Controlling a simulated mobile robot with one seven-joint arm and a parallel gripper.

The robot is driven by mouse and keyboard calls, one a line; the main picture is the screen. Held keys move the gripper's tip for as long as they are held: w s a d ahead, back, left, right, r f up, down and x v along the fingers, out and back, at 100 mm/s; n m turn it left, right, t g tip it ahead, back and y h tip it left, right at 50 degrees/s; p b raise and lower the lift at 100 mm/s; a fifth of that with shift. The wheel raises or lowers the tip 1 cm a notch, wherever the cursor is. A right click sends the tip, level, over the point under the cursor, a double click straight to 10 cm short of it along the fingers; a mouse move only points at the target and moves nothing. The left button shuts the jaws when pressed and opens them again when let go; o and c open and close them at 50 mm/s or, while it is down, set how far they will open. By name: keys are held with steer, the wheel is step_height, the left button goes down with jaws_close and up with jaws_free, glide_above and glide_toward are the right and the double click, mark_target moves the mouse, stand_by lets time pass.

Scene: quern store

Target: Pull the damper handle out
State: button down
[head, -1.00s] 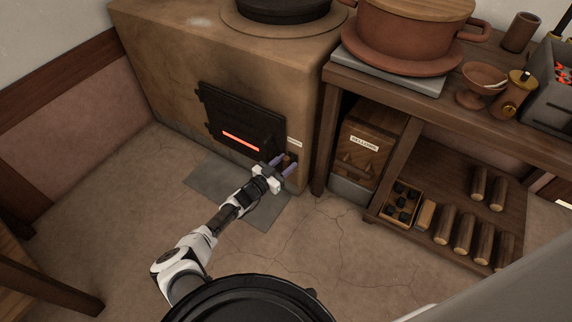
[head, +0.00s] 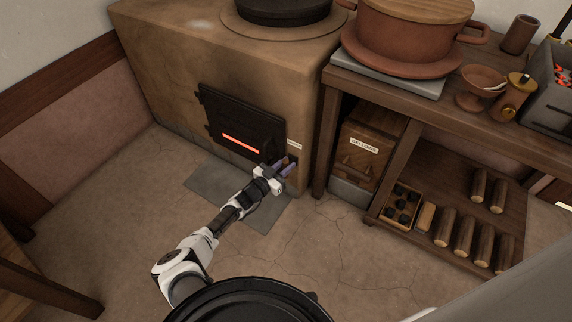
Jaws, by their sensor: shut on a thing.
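The damper handle (head: 286,162) is a small brown piece low on the front of the clay stove (head: 165,75), right of the firebox door and below a small white label (head: 294,146).
The black firebox door (head: 243,125) with a glowing slot is just left of my gripper. A grey floor plate (head: 210,187) lies below. A wooden bench (head: 318,150) stands close on the right, with a bellows box (head: 372,150) under it. The floor in front is clear.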

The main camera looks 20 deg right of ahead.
steer(key=s+p+v, duration=0.1)
steer(key=p+v, duration=0.3)
steer(key=v, duration=0.4)
steer(key=shift+s+d+p, duration=0.2)
steer(key=shift+d+p, duration=0.15)
steer(key=shift+f, duration=0.1)
steer(key=c, duration=1.3)
jaws_free()
steer(key=shift+a, duration=0.1)
steer(key=p+v, duration=0.2)
steer(key=v, duration=1.1)
steer(key=shift+s+a+p, duration=0.15)
steer(key=shift+a+p, duration=0.15)
steer(key=shift+a, duration=0.05)
